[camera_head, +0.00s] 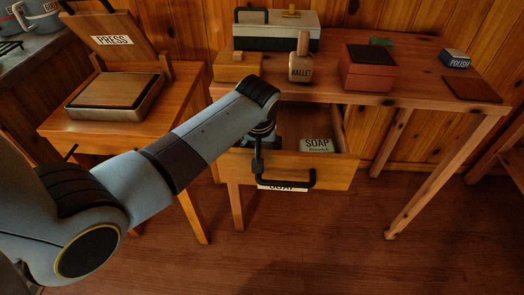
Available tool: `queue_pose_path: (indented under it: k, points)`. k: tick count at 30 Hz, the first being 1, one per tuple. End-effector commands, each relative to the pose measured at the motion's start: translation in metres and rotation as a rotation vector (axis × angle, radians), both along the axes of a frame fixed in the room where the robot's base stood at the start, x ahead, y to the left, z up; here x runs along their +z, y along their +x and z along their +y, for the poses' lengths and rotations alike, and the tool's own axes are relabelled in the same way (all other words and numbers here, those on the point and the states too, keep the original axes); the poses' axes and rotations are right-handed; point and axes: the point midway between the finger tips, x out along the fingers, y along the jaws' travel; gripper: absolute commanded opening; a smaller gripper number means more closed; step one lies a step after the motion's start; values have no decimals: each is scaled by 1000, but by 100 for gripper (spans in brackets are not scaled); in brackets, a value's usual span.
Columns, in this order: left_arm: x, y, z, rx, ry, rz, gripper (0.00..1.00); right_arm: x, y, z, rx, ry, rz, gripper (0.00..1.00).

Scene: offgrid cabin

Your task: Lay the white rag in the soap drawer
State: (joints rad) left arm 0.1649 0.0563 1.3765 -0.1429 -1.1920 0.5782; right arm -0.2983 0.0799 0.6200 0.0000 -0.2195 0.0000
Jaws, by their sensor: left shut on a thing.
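The soap drawer (337,171) is pulled out from under the wooden table, its front facing me. A black bar handle (289,184) is on its front, above a partly covered label. Inside lies a pale packet marked SOAP (316,145). My left gripper (258,166) points down at the drawer front, shut on the left part of the handle; my wrist hides some of the drawer's inside. I do not see the white rag. My right gripper is out of view.
The table (416,84) holds a mallet (300,66), a red box (367,70), a wooden block (237,67), a grey case (275,36) and a polish box (455,58). A press (116,97) stands open on the left table. Floor at right front is clear.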

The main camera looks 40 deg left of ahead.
Motion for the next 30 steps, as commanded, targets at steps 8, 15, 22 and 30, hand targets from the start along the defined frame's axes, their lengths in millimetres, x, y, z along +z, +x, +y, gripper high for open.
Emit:
queue_pose_path:
  k: [8,15,22,30]
  points:
    - [0,0,0,0,0,0,31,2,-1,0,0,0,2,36]
    - [0,0,0,0,0,0,81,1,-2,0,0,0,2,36]
    - [0,0,0,0,0,0,81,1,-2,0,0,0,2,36]
    - [32,-9,-6,-1,0,-4,81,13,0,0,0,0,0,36]
